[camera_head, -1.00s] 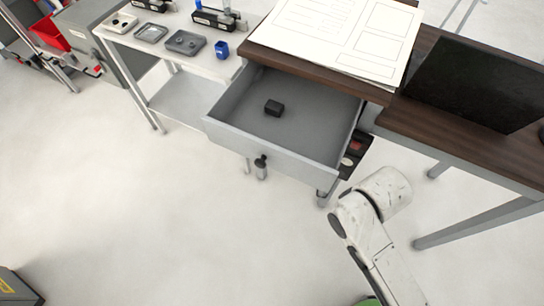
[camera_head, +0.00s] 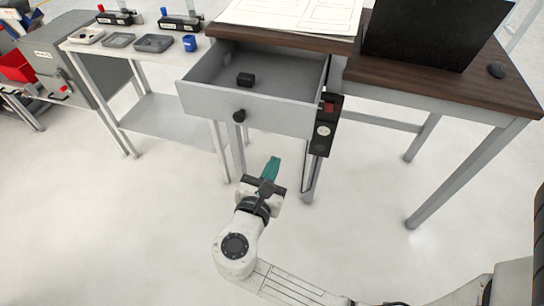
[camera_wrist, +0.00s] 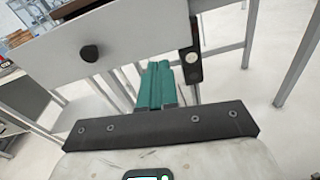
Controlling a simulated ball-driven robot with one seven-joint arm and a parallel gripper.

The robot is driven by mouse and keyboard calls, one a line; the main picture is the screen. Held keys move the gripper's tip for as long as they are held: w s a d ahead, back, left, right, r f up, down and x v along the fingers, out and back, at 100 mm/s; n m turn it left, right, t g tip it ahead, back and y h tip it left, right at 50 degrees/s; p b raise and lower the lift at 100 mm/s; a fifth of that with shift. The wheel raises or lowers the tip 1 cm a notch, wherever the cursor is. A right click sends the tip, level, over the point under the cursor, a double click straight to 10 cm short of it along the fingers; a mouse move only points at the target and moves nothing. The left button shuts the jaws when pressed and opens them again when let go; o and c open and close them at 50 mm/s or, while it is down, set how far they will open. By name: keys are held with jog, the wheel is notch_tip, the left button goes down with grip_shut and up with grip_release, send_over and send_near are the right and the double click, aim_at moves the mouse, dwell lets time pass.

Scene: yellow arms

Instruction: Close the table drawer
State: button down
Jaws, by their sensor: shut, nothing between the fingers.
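The table drawer (camera_head: 252,110) is grey and stands pulled out from under the dark wooden table top (camera_head: 285,42). The drawer front carries a round black knob (camera_head: 239,116), which also shows in the wrist view (camera_wrist: 90,53). My gripper (camera_head: 272,168) has teal fingers, shut and empty. It is in front of and below the drawer front, to the right of the knob, apart from it. In the wrist view the fingers (camera_wrist: 156,80) point toward the lower right part of the drawer front (camera_wrist: 130,35).
A black control box (camera_head: 324,125) hangs on the table leg right of the drawer. A white side table (camera_head: 150,62) with trays and a blue cup (camera_head: 190,43) stands left. A black screen (camera_head: 435,35) stands on the right table top. The floor in front is clear.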

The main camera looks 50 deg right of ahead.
jog(key=a+n, duration=0.2)
send_near(284, 120)
jog(key=shift+t+h, duration=0.4)
jog(key=x, duration=0.4)
jog(key=f+x, duration=0.1)
jog(key=x, duration=0.1)
jog(key=shift+d, duration=0.45)
jog(key=shift+w+d, duration=0.2)
jog(key=shift+d, duration=0.35)
jog(key=b+x, duration=0.6)
jog(key=x, duration=1.9)
jog(key=shift+d, duration=0.2)
jog(key=shift+w+d, duration=0.1)
jog(key=shift+d, duration=0.2)
jog(key=shift+w+r, duration=0.1)
jog(key=shift+r, duration=0.2)
